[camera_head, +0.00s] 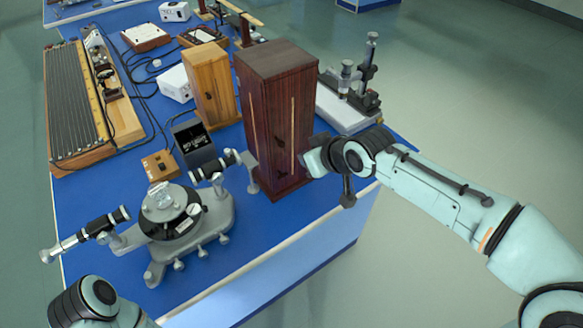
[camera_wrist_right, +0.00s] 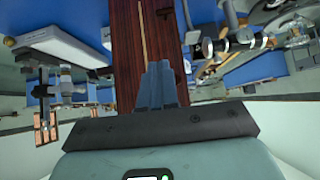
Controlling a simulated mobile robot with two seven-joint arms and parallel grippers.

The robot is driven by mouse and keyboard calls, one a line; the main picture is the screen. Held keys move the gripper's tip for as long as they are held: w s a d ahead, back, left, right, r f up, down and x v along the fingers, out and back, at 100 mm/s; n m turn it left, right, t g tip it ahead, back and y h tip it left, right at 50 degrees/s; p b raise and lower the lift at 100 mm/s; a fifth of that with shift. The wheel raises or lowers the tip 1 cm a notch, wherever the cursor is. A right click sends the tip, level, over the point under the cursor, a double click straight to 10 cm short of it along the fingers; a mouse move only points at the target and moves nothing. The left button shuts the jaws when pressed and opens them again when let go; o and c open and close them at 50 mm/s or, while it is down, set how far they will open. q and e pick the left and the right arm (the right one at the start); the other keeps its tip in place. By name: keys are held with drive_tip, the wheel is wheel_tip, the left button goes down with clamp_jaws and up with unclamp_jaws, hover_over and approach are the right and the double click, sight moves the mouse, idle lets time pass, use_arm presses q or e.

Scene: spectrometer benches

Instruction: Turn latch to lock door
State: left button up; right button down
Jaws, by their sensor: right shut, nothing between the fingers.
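A tall dark reddish-brown wooden cabinet (camera_head: 275,75) stands upright on the blue bench, with pale vertical strips on its faces. A small dark fitting (camera_head: 281,142), which looks like the latch, sits on its front face; whether it is turned to lock cannot be told. My right gripper (camera_head: 308,162) is at the cabinet's lower right side, partly hidden by its own wrist. In the right wrist view its fingers (camera_wrist_right: 161,82) are shut and empty in front of the wood (camera_wrist_right: 128,55). A dark fitting (camera_wrist_right: 164,12) shows near the top there. My left gripper is out of view.
A grey spectrometer (camera_head: 215,212) stands left of the cabinet, close to a small black box (camera_head: 193,142). A lighter wooden cabinet (camera_head: 208,80) stands behind. A microscope-like instrument (camera_head: 350,90) is at the right. The bench's front strip (camera_head: 300,235) is clear.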

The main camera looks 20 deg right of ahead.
drive_tip(key=b, duration=0.1)
hover_over(283, 176)
drive_tip(key=s+d, duration=0.1)
drive_tip(key=d, duration=0.1)
wheel_tip(283, 176, down, 6)
drive_tip(key=f, duration=0.1)
wheel_tip(283, 176, down, 2)
drive_tip(key=shift+w+d+b, duration=0.1)
drive_tip(key=shift+b, duration=0.35)
drive_tip(key=shift+f, duration=0.7)
drive_tip(key=shift+b, duration=0.3)
drive_tip(key=shift+f+b, duration=0.15)
drive_tip(key=shift+b, duration=0.25)
drive_tip(key=shift+d+y+b, duration=0.2)
drive_tip(key=shift+y+b, duration=0.1)
